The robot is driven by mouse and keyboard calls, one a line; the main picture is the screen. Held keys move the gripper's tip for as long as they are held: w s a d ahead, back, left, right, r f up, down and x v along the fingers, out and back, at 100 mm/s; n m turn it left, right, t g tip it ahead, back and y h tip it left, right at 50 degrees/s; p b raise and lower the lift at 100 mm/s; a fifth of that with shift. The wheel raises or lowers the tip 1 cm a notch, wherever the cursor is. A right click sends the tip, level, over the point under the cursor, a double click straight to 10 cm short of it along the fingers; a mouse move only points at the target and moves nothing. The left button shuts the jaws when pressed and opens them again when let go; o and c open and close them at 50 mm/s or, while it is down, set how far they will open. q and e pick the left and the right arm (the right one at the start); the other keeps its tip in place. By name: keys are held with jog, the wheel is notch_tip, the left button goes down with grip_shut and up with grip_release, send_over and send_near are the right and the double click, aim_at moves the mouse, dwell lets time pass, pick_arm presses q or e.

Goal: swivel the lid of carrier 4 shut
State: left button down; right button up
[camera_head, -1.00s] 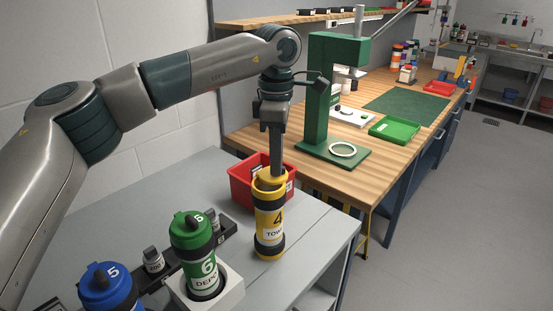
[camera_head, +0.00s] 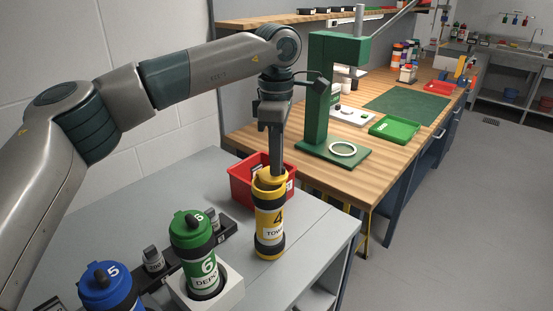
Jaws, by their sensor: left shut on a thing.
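Carrier 4 (camera_head: 269,225) is a yellow cylinder with black bands and a label with a 4. It stands upright near the right edge of the grey table. Its yellow lid (camera_head: 264,183) is at the top, and my left gripper (camera_head: 274,174) reaches straight down to it from above. The gripper is shut on the lid; its fingertips are partly hidden there. I cannot tell how far the lid is turned. My right gripper is not in view.
A green carrier 6 (camera_head: 194,250) stands in a white block, with a blue carrier 5 (camera_head: 108,288) at the lower left. A red bin (camera_head: 243,183) sits right behind carrier 4. A wooden bench with a green press (camera_head: 318,105) stands beyond.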

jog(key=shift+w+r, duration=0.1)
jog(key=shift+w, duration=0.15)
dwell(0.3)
pick_arm(q)
jog(key=c, duration=1.8)
grip_release()
jog(key=shift+r, duration=0.1)
jog(key=shift+r, duration=0.25)
notch_tip(320, 180, up, 6)
jog(key=shift+r+b, duration=0.2)
jog(key=shift+b, duration=0.35)
notch_tip(320, 180, up, 10)
jog(key=shift+r, duration=0.15)
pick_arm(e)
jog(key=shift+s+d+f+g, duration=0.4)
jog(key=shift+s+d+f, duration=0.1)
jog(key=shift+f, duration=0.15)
